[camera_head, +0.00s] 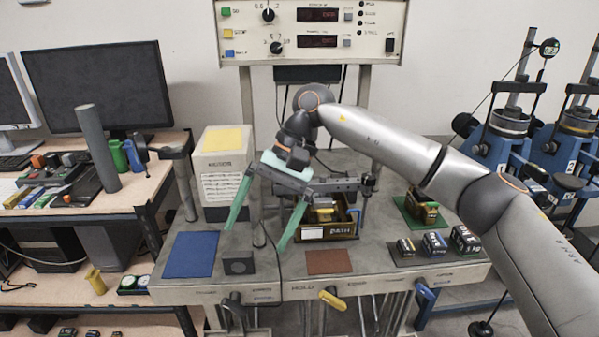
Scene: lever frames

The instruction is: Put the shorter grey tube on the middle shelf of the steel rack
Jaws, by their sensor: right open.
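A long grey tube (97,150) stands upright, slightly tilted, on the wooden top of the left bench, in front of the dark monitor. A shorter grey upright (184,190) shows beside the white box; I cannot tell whether it is a loose tube or part of the frame. No steel rack is clearly recognisable. My right gripper (257,238), with green fingers, is open and empty above the grey machine table, between the blue mat and the dark bin, apart from both tubes. My left gripper is not in view.
The grey machine table (215,285) carries a blue mat (190,254), a brown mat (328,262), a dark bin (327,229) and small boxes (435,243). A white box (222,165) stands behind. The left bench (140,190) has lower shelves with small items. Blue-based instruments (505,150) stand right.

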